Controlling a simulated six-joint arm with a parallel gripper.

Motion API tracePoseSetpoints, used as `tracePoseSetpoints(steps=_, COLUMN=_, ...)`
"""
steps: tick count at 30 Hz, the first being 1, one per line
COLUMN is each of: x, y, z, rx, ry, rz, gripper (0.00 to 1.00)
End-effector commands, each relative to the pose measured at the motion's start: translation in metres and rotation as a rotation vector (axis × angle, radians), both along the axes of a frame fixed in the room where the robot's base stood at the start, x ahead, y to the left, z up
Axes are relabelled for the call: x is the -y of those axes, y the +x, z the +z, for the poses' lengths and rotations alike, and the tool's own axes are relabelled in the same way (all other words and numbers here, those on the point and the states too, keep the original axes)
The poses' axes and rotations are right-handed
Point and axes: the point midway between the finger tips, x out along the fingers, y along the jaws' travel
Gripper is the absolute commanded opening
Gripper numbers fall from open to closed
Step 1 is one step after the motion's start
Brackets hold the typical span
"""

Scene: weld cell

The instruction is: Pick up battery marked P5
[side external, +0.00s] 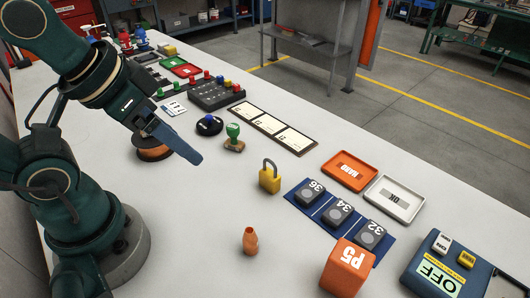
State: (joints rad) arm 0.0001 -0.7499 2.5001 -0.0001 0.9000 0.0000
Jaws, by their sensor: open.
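The battery marked P5 (347,268) is an orange block standing on the white table at the front right, with its white P5 label facing the camera. Its lower edge runs close to the bottom of the picture. My gripper (190,153) is at the upper left, above the table and well apart from the battery. It is open and I see nothing held in it. One jaw shows side-on as a dark blue plate; the other is mostly hidden behind it.
A blue mat (301,205) with blocks numbered 36, 34 and 32 lies just behind the battery. A blue OFF box (418,268) stands to its right. An orange nozzle (250,240) and a yellow padlock (269,178) stand to its left. Clear table lies between my arm and the nozzle.

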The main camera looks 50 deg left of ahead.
Motion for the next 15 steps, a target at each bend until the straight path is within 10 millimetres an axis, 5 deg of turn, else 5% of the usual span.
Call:
tracePoseSetpoints(steps=10, x=0.0, y=0.001, z=0.001, rx=0.007, ry=-0.004, rz=0.007, gripper=0.88)
tracePoseSetpoints(steps=15, x=-0.011, y=0.033, z=0.022, rx=0.188, ry=0.041, rz=0.027, gripper=0.88)
